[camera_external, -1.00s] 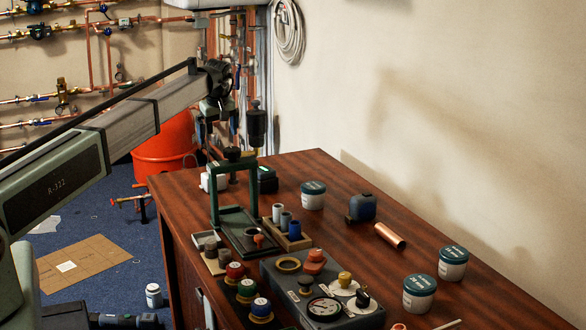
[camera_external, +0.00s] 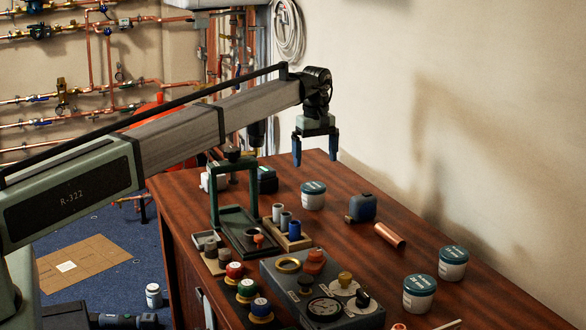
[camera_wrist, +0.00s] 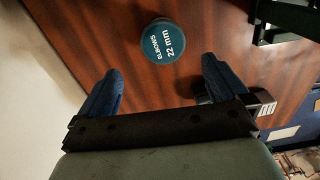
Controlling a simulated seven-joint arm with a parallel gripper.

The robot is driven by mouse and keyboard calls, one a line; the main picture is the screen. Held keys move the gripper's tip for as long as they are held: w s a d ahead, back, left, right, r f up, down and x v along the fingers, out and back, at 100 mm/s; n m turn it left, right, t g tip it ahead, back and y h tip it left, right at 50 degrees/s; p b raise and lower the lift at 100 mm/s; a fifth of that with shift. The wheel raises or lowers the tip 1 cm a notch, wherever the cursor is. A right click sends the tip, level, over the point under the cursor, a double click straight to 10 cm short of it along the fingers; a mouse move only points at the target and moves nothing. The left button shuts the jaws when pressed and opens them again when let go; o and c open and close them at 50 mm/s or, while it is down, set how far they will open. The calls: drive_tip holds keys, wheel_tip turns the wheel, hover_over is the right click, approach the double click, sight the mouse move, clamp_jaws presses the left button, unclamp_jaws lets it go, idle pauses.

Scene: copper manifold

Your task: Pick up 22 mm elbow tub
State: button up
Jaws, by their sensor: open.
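The 22 mm elbow tub (camera_wrist: 163,41) shows in the wrist view with its teal lid up, lettered "ELBOWS 22 mm". It stands upright on the brown wooden bench, ahead of and between my fingers but apart from them. In the external view a white tub with a teal lid (camera_external: 313,196) near the back of the bench appears to be the same one. My gripper (camera_external: 316,150) hangs above the back of the bench with its blue fingers pointing down. In the wrist view my gripper (camera_wrist: 161,88) is open and empty.
Two similar tubs (camera_external: 419,293) (camera_external: 452,263) stand at the front right. A green frame stand (camera_external: 234,190) and a grey gauge box (camera_external: 322,290) are to the left. The wall borders the right.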

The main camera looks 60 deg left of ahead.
sight(314, 185)
wheel_tip(314, 185, down, 6)
drive_tip(key=shift+f, duration=0.1)
drive_tip(key=shift+s+d+f, duration=0.1)
drive_tip(key=shift+s+f, duration=0.1)
drive_tip(key=shift+f, duration=2.4)
drive_tip(key=shift+c, duration=0.4)
drive_tip(key=c, duration=1.2)
drive_tip(key=shift+c, duration=0.6)
drive_tip(key=shift+r, duration=0.15)
